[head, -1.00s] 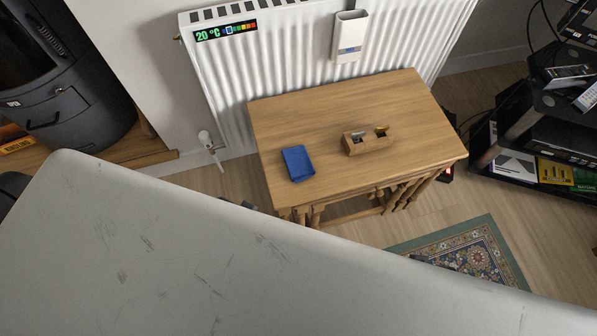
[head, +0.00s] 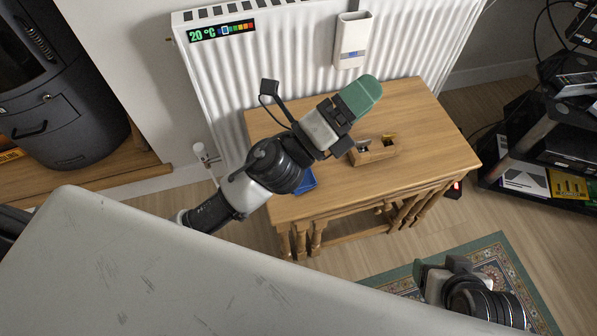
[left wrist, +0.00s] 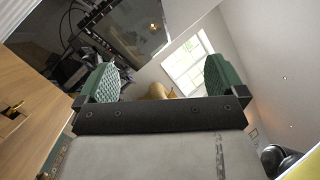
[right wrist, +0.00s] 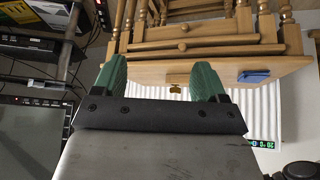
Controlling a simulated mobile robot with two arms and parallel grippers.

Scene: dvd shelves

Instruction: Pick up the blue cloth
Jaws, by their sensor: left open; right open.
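The blue cloth (head: 307,181) is a folded blue rectangle lying on the wooden table (head: 430,130). In the head view my left arm hides most of it. It also shows in the right wrist view (right wrist: 254,77), near the table's edge. My left gripper (head: 362,94) is above the table, up and to the right of the cloth, with green fingers. In the left wrist view its fingers (left wrist: 160,80) stand apart with nothing between them.
A small wooden holder (head: 373,150) stands on the table beside my left gripper. A white radiator (head: 290,62) is behind the table. A black stove (head: 60,90) stands at the left and a black shelf (head: 545,150) at the right. A patterned rug (head: 495,265) lies in front.

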